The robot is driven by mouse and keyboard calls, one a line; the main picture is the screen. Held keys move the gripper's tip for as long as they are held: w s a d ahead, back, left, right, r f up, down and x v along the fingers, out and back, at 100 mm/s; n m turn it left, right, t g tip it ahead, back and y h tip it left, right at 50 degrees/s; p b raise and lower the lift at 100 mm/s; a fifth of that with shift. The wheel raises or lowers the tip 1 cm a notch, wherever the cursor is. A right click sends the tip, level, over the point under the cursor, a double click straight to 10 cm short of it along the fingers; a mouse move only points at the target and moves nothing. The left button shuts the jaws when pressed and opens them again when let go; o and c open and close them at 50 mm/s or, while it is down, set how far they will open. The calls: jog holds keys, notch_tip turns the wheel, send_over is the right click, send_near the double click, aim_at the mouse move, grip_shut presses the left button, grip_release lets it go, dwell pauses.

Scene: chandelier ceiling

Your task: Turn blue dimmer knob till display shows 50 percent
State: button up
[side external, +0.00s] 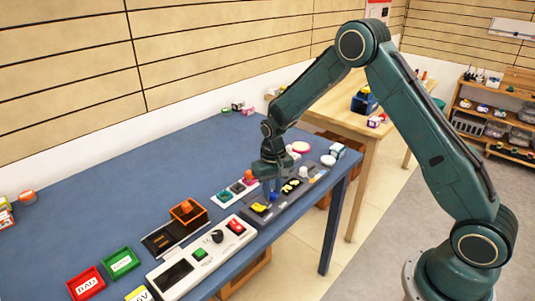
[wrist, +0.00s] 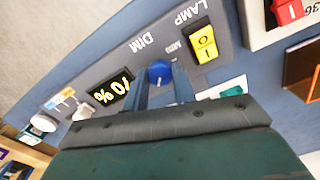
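The blue dimmer knob (wrist: 159,72) sits on a dark grey panel (wrist: 213,74) beside the word DIM. The display (wrist: 112,92) next to it shows yellow digits, upside down in the wrist view, that appear to read 70 %. My gripper (wrist: 161,76) has one finger on each side of the knob, with the tips down at its height and seemingly touching it. In the side external view my gripper (side external: 271,188) points down over the panel (side external: 285,206), and the knob is mostly hidden there.
A yellow LAMP rocker switch (wrist: 204,44) is close to the knob. A white-framed panel with a red switch (wrist: 289,11) lies beyond it. White knobs (wrist: 42,122) stand past the display. The blue table (side external: 100,215) has clear room toward the wall.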

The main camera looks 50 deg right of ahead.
aim_at(272, 193)
jog(key=shift+n, duration=2.9)
jog(key=o, duration=1)
jog(key=shift+r, duration=0.15)
notch_tip(272, 193, up, 14)
jog(key=shift+f, duration=0.25)
